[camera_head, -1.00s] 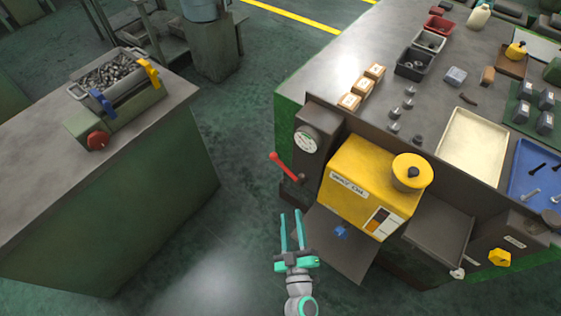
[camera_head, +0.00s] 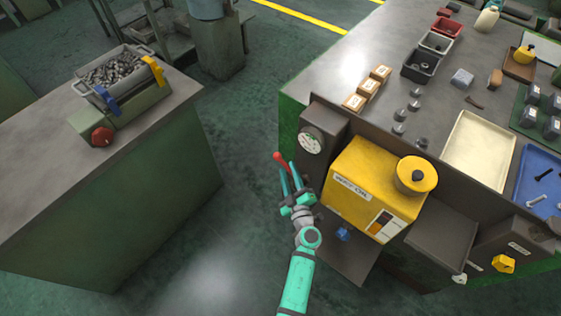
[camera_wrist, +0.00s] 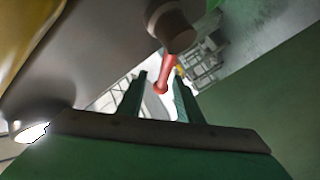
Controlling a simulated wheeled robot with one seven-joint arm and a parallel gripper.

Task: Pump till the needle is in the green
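The red lever handle (camera_head: 279,157) sticks out from the left of the machine's front; its lower part is hidden by my gripper in the head view. My gripper (camera_head: 288,172) is open, its teal fingers raised at the lever. In the wrist view the red handle (camera_wrist: 165,75) lies in the gap between the two fingertips (camera_wrist: 160,85), with space on both sides; I cannot tell whether a finger touches it. The round white gauge (camera_head: 311,142) is on the dark housing above the lever. Its needle and green zone are too small to read.
A yellow oil tank (camera_head: 360,195) with a round yellow cap (camera_head: 416,175) stands right of my gripper. A grey bench (camera_head: 150,120) with a bin of metal parts is at left. The floor (camera_head: 235,220) between is clear. Trays and boxes cover the right worktop (camera_head: 345,62).

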